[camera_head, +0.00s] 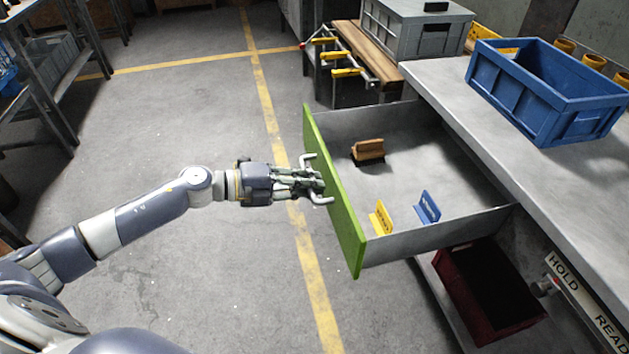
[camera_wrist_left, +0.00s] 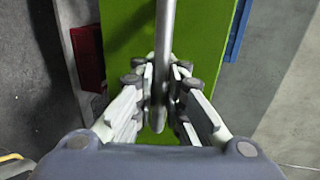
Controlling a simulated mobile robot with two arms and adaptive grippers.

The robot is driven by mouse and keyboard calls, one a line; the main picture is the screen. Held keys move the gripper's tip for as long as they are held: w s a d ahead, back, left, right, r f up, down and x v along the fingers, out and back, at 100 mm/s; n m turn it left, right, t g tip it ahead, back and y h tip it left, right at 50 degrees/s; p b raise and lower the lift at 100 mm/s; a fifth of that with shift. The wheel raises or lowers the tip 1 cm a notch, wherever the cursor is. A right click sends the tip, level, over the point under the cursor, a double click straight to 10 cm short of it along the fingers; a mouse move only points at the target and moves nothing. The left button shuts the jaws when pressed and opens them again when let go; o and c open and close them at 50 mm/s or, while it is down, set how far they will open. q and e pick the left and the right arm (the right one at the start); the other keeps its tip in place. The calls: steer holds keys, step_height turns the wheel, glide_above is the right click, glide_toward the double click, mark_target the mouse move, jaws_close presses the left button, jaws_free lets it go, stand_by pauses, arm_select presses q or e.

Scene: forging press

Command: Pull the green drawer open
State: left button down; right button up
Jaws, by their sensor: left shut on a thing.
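The green drawer (camera_head: 336,196) stands pulled out from the grey bench, its grey inside in view from above. A metal bar handle (camera_head: 308,160) is fixed on its green front. My left gripper (camera_head: 318,184) is at the handle in the head view. In the left wrist view the fingers of the left gripper (camera_wrist_left: 166,95) are closed around the handle bar (camera_wrist_left: 166,40), with the green drawer front (camera_wrist_left: 210,50) behind it. My right gripper is in neither view.
Inside the drawer lie a wooden brush (camera_head: 368,150), a yellow holder (camera_head: 381,218) and a blue holder (camera_head: 427,206). A blue crate (camera_head: 545,115) stands on the bench top (camera_head: 440,85). A dark red bin (camera_head: 465,305) sits below the drawer. The floor left of the drawer is clear.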

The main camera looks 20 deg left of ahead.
arm_select(q)
steer(key=shift+r, duration=0.15)
steer(key=c, duration=1.7)
jaws_free()
steer(key=shift+o, duration=0.2)
steer(key=shift+a, duration=0.1)
steer(key=v, duration=1.2)
